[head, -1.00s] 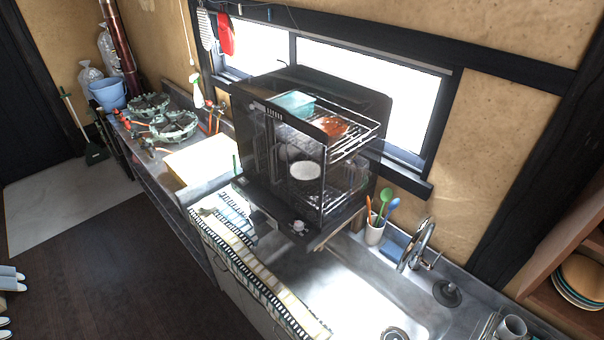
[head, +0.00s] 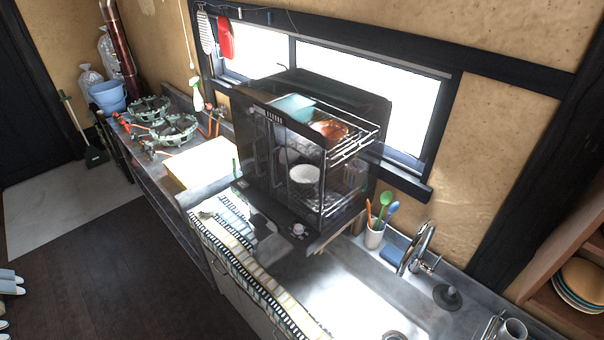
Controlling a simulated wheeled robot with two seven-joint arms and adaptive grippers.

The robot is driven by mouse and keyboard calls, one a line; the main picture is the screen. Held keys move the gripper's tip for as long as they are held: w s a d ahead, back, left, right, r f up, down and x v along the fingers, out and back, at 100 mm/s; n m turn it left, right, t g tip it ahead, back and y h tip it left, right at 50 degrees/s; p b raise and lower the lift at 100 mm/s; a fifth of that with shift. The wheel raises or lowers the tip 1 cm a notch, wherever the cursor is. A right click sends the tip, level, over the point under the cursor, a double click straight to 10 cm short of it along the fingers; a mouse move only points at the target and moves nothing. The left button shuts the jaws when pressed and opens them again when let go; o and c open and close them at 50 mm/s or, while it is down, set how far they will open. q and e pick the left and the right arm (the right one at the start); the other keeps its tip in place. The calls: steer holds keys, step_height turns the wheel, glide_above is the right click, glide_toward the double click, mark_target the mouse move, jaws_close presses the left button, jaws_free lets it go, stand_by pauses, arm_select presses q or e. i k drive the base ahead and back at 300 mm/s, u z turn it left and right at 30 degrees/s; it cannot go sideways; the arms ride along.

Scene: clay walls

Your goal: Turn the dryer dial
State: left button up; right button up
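The dish dryer (head: 277,216) is a black cabinet with clear panels, standing on the counter below the window. Dishes sit on its wire racks, among them a white bowl (head: 305,174), a teal dish (head: 291,105) and a brown-orange bowl (head: 329,128). A small pale round dial (head: 298,229) is on the low front of the dryer, near its right corner. Nothing covers the dial. Which way it is turned is too small to tell. Neither of my grippers shows in the head view.
A steel sink (head: 350,290) with a faucet (head: 417,246) lies to the right. A cup of utensils (head: 375,235) stands beside the dryer. A cutting board (head: 201,163) and a green-grey gas stove (head: 172,130) are to the left. The dark floor (head: 110,265) in front is clear.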

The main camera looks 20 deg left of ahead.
mark_target(298, 229)
steer(key=z, duration=1.1)
steer(key=k, duration=0.65)
steer(key=u, duration=0.5)
